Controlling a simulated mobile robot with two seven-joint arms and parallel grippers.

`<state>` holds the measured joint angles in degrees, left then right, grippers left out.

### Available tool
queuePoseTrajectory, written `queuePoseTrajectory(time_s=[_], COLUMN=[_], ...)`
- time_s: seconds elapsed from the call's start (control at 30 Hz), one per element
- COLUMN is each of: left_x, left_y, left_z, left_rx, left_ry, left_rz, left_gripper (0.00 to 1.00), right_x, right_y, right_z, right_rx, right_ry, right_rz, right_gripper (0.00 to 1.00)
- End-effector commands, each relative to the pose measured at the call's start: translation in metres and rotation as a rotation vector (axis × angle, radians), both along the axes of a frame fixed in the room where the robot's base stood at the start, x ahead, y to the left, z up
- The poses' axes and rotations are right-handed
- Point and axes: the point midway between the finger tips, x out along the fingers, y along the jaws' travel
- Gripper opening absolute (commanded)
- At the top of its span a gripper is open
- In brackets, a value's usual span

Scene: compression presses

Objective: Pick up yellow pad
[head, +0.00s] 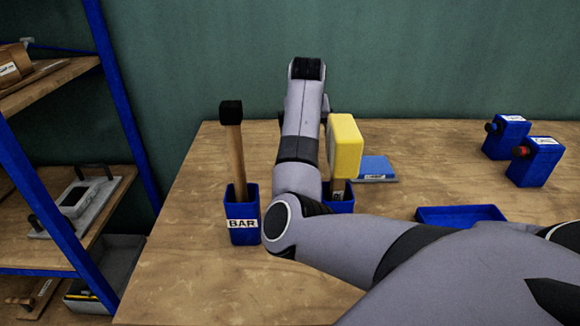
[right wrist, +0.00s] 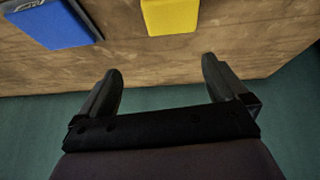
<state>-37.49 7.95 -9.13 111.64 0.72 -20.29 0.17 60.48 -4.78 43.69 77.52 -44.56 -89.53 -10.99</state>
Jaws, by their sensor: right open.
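The yellow pad (head: 346,146) is a thick block on top of a wooden handle, upright in a blue holder (head: 340,205) behind my right arm. In the right wrist view the yellow pad (right wrist: 170,15) is at the top edge, cut off by the frame. My right gripper (right wrist: 164,80) is open and empty, with the pad beyond its fingertips, roughly in line with the gap and not between the fingers. In the head view my right forearm hides most of the gripper and part of the holder. My left gripper is not in view.
A black-topped wooden bar stands in a blue holder labelled BAR (head: 243,222), left of my arm. A blue pad (head: 376,167) lies right of the yellow pad. A blue tray (head: 460,216) and two blue boxes (head: 507,137) (head: 536,162) are farther right. Shelves stand left.

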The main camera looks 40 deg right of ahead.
Motion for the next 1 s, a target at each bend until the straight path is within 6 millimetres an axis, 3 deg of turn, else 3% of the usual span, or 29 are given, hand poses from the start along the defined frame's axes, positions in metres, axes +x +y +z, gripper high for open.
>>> queuePoseTrajectory(time_s=[0.1,0.7,1.0], left_x=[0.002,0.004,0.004], left_y=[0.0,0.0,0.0], left_z=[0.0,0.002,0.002], left_rx=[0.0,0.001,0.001], left_ry=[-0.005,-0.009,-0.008], left_rz=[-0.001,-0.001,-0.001], left_gripper=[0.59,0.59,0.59], right_x=[-0.004,0.012,0.014], right_y=[0.007,0.002,0.0], right_z=[-0.024,-0.094,-0.102], right_rx=[0.088,0.128,0.127], right_ry=[0.03,0.044,0.042], right_rz=[-0.028,-0.042,-0.043], right_gripper=[1.0,1.0,1.0])
